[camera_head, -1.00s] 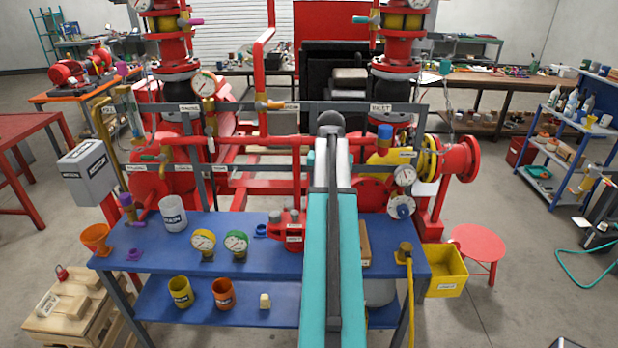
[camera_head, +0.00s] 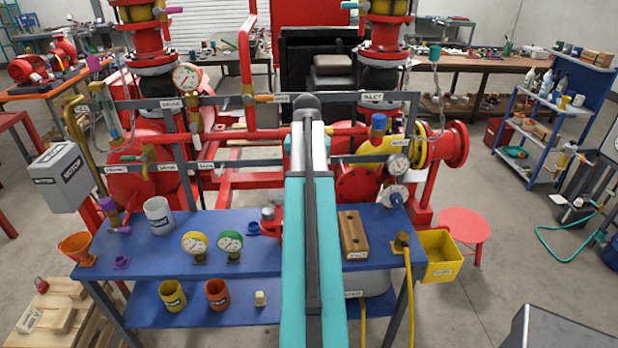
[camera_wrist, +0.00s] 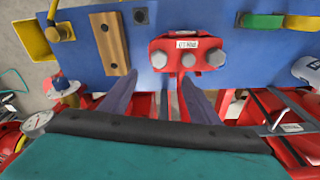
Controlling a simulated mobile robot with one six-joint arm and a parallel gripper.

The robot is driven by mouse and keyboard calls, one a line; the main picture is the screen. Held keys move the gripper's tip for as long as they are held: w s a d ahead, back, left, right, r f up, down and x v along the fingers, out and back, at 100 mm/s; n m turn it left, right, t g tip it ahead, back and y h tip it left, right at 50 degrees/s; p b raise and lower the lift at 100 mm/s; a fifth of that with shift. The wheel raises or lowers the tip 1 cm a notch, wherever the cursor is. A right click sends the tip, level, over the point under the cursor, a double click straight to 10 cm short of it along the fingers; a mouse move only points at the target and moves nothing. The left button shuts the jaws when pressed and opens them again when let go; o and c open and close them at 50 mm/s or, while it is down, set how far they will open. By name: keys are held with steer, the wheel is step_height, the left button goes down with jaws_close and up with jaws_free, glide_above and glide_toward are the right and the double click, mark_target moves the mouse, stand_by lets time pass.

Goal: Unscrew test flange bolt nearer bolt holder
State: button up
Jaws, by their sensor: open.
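The red test flange (camera_wrist: 181,40) stands on the blue bench in the wrist view, with grey bolt heads on it. The bolt nearer the bolt holder (camera_wrist: 159,60) is the leftmost in that view. The wooden bolt holder (camera_wrist: 117,58), a block with dark holes, lies left of the flange. My gripper (camera_wrist: 159,75) is open and empty. Its two fingers point toward the flange, with their tips around this bolt's side of it; I cannot tell the height gap. In the head view my arm hides the gripper and most of the flange (camera_head: 268,228); the bolt holder (camera_head: 353,236) lies right of the arm.
The blue bench (camera_head: 180,245) also carries a white cup (camera_head: 158,215), yellow (camera_head: 194,243) and green (camera_head: 230,242) gauges, and an orange funnel (camera_head: 76,246). Red piping and a labelled grey rail stand behind it. A yellow bin (camera_head: 438,255) hangs at the right.

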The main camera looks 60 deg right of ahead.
steer(key=shift+w+d+f+b, duration=0.1)
steer(key=shift+d+f+b, duration=0.15)
steer(key=shift+f+b, duration=1.65)
steer(key=shift+w+d+f+b, duration=0.2)
steer(key=shift+f+b, duration=0.85)
steer(key=shift+f, duration=1.6)
steer(key=shift+s+d+f+b, duration=0.1)
steer(key=shift+d+f+b, duration=0.2)
steer(key=shift+f+b, duration=1.6)
steer(key=shift+f+p, duration=0.35)
steer(key=shift+p, duration=0.05)
steer(key=c, duration=1.2)
steer(key=shift+o, duration=0.2)
steer(key=n+p, duration=0.1)
steer(key=n, duration=0.2)
steer(key=shift+n, duration=0.3)
steer(key=n+p, duration=0.1)
steer(key=n, duration=0.2)
steer(key=shift+n+t+y, duration=0.3)
steer(key=n, duration=0.3)
steer(key=shift+n+p, duration=0.4)
steer(key=shift+n+y+p, duration=0.3)
steer(key=shift+n+y, duration=0.1)
steer(key=shift+n, duration=1.5)
